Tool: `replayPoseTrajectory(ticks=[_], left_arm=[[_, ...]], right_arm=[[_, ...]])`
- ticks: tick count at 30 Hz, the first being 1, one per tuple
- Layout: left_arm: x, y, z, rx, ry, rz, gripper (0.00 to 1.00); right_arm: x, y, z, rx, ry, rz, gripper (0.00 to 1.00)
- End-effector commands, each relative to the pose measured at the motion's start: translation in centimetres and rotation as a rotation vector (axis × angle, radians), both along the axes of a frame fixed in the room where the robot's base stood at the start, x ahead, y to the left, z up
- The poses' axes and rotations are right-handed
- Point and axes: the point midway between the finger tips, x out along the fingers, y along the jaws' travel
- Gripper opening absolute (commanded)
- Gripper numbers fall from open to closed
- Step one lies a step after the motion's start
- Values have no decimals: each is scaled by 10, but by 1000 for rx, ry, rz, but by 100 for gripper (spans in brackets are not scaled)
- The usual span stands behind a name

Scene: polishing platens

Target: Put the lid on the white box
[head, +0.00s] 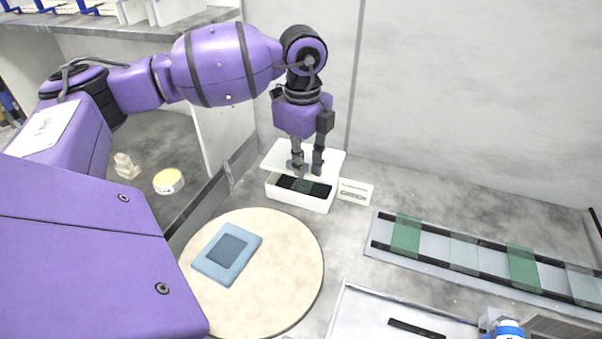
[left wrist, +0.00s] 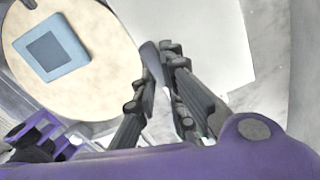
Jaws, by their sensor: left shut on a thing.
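The white box (head: 300,201) stands on the grey bench near the back wall. Dark contents with a green piece show in its open front part. The flat white lid (head: 330,160) is over the rear of the box, set back from its front rim. I cannot tell whether the lid touches the box. My left gripper (head: 307,171) points down and is shut on the lid; the exact grip spot is hard to make out. In the left wrist view the lid (left wrist: 205,40) is a large white surface beside the fingertips (left wrist: 163,62). My right gripper is not in view.
A small white label card (head: 355,191) stands right beside the box. A round beige platen (head: 290,270) with a blue square frame (head: 228,254) lies in front. A rail with green plates (head: 455,252) is at right. A low grey wall (head: 205,205) and yellow-topped tub (head: 168,181) are left.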

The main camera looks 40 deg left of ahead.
Motion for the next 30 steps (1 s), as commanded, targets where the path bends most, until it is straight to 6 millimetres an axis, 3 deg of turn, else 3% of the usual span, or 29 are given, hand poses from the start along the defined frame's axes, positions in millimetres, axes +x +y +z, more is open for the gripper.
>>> replayPoseTrajectory(ticks=[3, 9, 30], left_arm=[[3, 8, -10, 2, 2, 2, 0], [2, 6, -37, 1, 0, 0, 0], [2, 6, -50, 1, -1, 0, 0]], right_arm=[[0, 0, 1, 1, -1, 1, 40], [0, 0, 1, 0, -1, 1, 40], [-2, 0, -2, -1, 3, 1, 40]])
